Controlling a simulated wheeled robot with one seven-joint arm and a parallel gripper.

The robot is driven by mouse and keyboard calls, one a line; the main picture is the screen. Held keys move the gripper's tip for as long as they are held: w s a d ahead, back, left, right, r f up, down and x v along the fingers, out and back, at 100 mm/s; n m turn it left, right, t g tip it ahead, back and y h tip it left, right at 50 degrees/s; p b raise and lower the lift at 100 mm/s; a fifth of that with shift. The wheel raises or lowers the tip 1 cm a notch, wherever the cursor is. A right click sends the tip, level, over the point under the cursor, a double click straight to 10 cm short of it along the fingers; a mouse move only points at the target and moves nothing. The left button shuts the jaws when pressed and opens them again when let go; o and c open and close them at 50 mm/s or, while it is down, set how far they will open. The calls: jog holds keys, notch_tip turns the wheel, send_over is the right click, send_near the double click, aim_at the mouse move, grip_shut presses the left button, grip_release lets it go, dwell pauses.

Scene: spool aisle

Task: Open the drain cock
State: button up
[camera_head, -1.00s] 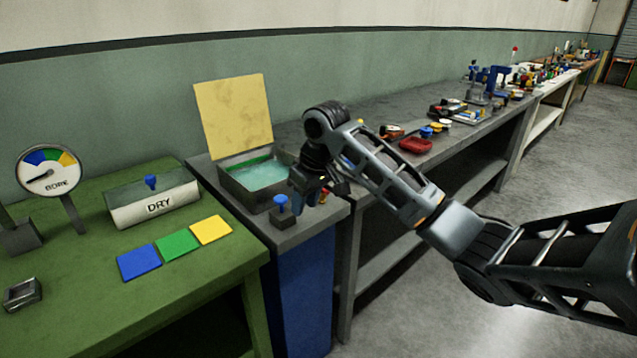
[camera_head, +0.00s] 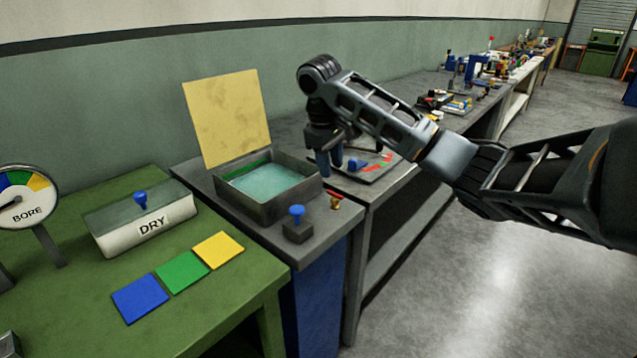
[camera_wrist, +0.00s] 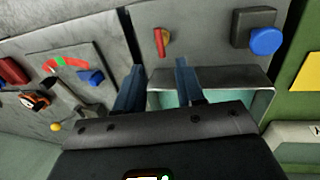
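A small brass cock with a red handle (camera_head: 336,201), which looks like the drain cock, sits on the grey bench just outside the front right corner of the open metal tank (camera_head: 262,210). The tank holds pale green liquid. The red handle also shows in the wrist view (camera_wrist: 160,40), beyond the fingertips; I cannot tell its exact turn. My gripper (camera_head: 330,168) points down beside the tank's right wall, behind the cock and apart from it. In the wrist view my gripper (camera_wrist: 159,66) has its two blue-grey fingers spread with nothing between them.
A blue knob on a dark block (camera_head: 298,228) stands close in front of the tank. A plate with a blue knob and red-green marks (camera_head: 372,168) lies right of my gripper. The tank's yellow lid (camera_head: 227,118) stands upright. A DRY box (camera_head: 142,222) is on the green table.

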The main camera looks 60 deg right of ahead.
aim_at(334, 193)
jog(key=shift+s+d+f+b, duration=0.1)
jog(key=shift+d+f+b, duration=0.15)
jog(key=shift+f, duration=1)
jog(key=shift+w+d+f+b, duration=0.1)
jog(key=shift+d+f+b, duration=0.15)
jog(key=shift+f, duration=1.05)
jog(key=shift+s+d+f+b, duration=0.1)
jog(key=shift+d+f+b, duration=0.15)
jog(key=shift+f, duration=1)
jog(key=shift+c, duration=0.5)
grip_shut()
